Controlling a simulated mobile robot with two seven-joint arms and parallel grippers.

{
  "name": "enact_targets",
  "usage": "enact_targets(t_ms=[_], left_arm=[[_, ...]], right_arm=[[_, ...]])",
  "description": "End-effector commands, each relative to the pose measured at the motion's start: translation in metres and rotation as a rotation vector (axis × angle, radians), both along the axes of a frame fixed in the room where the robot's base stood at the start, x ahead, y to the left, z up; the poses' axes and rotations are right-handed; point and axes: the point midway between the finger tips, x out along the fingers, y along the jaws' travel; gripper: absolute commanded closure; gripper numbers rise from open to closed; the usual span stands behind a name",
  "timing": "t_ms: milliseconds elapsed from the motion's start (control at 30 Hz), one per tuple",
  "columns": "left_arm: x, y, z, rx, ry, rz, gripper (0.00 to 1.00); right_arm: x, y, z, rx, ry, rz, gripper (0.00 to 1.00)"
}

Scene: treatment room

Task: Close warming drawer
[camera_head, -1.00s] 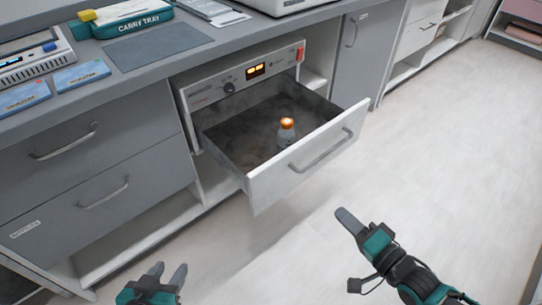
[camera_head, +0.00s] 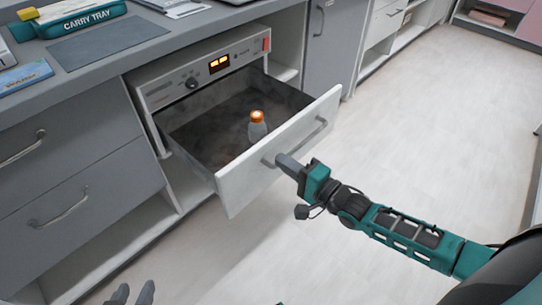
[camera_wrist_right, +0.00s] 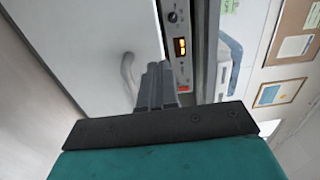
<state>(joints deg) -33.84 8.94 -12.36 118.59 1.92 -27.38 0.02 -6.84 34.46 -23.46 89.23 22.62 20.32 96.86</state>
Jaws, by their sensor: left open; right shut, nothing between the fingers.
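The warming drawer (camera_head: 232,183) is pulled out of its unit under the counter, with a white front and a bar handle (camera_head: 322,127). A bottle with an orange cap (camera_head: 257,127) stands inside it. My right gripper (camera_head: 280,159) is shut and empty, its tip at the drawer front near the handle's left end; I cannot tell if it touches. In the right wrist view the shut fingers (camera_wrist_right: 157,85) are beside the handle (camera_wrist_right: 128,72) and the white front. My left gripper (camera_head: 132,294) is open and empty at the bottom edge, low and away from the drawer.
The control panel (camera_head: 205,70) with a lit orange display is above the drawer. The counter (camera_head: 135,58) holds a carry tray (camera_head: 75,18) and a grey mat. Closed grey drawers (camera_head: 70,175) are to the left. The floor (camera_head: 420,130) to the right is clear.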

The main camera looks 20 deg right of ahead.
Motion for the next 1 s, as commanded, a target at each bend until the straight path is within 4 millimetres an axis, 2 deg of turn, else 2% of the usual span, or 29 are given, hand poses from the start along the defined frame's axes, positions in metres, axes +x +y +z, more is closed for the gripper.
enact_targets(t_ms=[100,300,1000], left_arm=[[-0.001,0.0,-0.009,0.0,0.004,0.0,0.57],[-0.002,0.0,-0.015,0.0,0.005,0.001,0.57],[-0.001,-0.002,-0.016,-0.009,0.006,0.007,0.57]], right_arm=[[0.021,0.009,-0.001,0.001,-0.003,0.0,1.0],[0.04,0.016,-0.001,0.0,-0.001,0.0,1.0],[0.051,0.021,0.0,-0.001,-0.001,0.0,1.0]])
